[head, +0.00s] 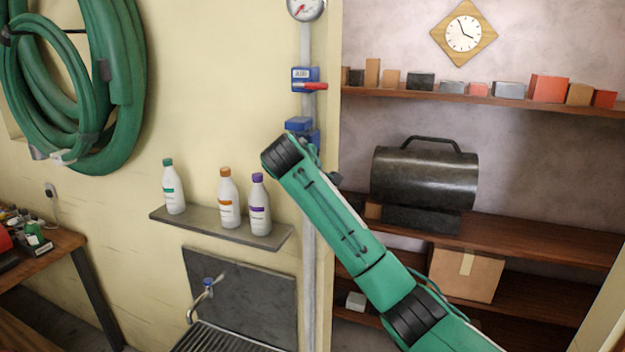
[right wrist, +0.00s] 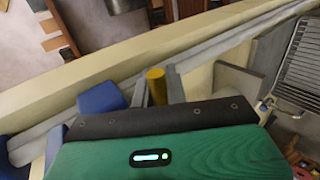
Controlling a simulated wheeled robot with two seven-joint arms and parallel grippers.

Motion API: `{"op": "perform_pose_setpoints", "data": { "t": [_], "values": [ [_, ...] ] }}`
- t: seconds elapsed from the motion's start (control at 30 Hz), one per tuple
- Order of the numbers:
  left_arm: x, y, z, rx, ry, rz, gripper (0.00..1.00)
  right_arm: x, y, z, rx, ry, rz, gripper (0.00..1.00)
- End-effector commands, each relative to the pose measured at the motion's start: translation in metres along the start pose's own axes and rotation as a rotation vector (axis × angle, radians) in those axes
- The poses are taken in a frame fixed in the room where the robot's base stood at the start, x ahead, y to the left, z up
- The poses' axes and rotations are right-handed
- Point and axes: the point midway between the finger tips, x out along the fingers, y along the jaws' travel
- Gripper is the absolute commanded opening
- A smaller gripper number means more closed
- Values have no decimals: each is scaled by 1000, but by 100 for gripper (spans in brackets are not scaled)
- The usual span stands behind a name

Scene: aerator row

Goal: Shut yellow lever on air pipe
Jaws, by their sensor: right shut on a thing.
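The air pipe (head: 308,205) runs vertically down the wall edge in the head view, and it also shows as a grey pipe in the right wrist view (right wrist: 215,47). The yellow lever (right wrist: 156,80) shows in the right wrist view as a short yellow end. My right gripper (right wrist: 158,86) is shut on it, one finger on each side. A blue valve body (right wrist: 101,97) is just left of the fingers. In the head view this lower blue valve (head: 299,124) is partly hidden by my right arm, which also hides the yellow lever and fingertips. My left gripper is not in view.
Above on the pipe are a blue valve (head: 300,74) with a red lever (head: 314,86) and a gauge (head: 306,9). A ledge (head: 205,228) with three bottles is left of the pipe, over a sink (head: 225,340). Shelves (head: 520,240) stand at right.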

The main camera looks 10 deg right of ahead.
Motion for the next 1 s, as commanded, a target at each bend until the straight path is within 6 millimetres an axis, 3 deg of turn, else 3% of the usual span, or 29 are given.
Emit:
{"op": "perform_pose_setpoints", "data": {
  "t": [0.57,0.6,0.67,1.0],
  "values": [
    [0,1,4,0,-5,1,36,0,1,1,-23,-17,0,0],
    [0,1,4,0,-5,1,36,0,1,1,-23,-17,0,22],
    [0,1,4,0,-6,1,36,0,1,1,-23,-17,0,34],
    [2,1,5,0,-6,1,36,-2,1,0,-22,-14,0,36]
  ]
}}
